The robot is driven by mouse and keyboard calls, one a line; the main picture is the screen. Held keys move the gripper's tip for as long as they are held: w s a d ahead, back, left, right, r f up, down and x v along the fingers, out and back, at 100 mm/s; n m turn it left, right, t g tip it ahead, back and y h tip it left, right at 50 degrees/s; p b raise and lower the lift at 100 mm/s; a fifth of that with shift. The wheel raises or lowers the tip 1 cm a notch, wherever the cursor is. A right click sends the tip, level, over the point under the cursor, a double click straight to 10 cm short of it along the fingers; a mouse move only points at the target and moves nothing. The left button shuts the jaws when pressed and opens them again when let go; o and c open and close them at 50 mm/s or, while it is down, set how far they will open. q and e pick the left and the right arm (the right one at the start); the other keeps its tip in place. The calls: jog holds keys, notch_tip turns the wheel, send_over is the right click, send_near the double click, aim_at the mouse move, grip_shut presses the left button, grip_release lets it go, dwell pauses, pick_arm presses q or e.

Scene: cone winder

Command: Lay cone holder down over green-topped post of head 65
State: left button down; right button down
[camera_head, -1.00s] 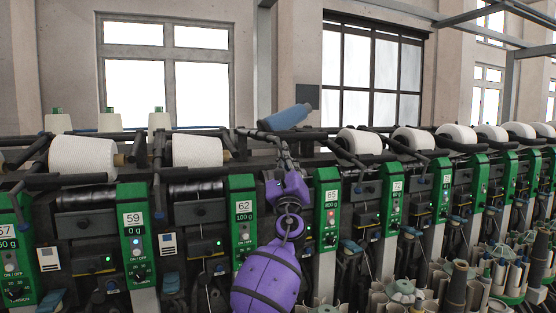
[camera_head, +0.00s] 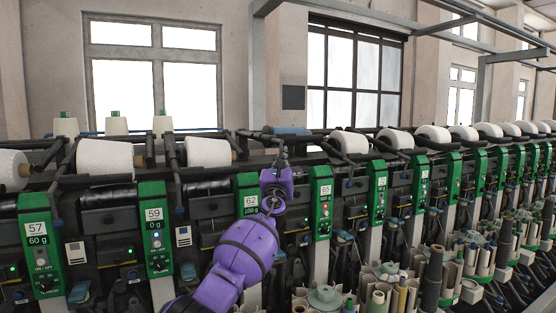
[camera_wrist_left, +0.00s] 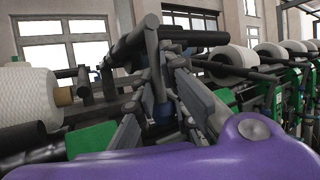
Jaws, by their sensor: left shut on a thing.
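My left gripper (camera_head: 281,154) is at the end of my purple arm, at the upper rail between the green panels of heads 62 and 65. In the left wrist view its fingers (camera_wrist_left: 163,82) are shut around a dark bluish grip of the cone holder (camera_wrist_left: 195,37), a dark bar assembly. The green-topped post of head 65 (camera_head: 321,202) stands just right of my gripper. Contact between holder and post cannot be made out. My right gripper is out of view.
White yarn cones sit at neighbouring heads, one on the left (camera_head: 208,152) and one on the right (camera_head: 349,142). The green panel of head 62 (camera_head: 247,204) is close beside my arm. Bobbins and tubes (camera_head: 325,298) crowd the lower right.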

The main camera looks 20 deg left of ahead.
pick_arm(q)
jog(key=shift+f+m, duration=0.1)
jog(key=shift+m, duration=0.2)
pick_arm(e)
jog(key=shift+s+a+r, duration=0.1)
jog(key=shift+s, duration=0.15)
pick_arm(q)
jog(key=shift+f, duration=0.15)
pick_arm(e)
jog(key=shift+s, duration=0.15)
pick_arm(q)
jog(key=c, duration=2)
grip_release()
jog(key=shift+o, duration=0.8)
jog(key=shift+s+r, duration=0.1)
jog(key=shift+r, duration=0.1)
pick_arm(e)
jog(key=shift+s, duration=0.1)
pick_arm(q)
jog(key=shift+f, duration=0.1)
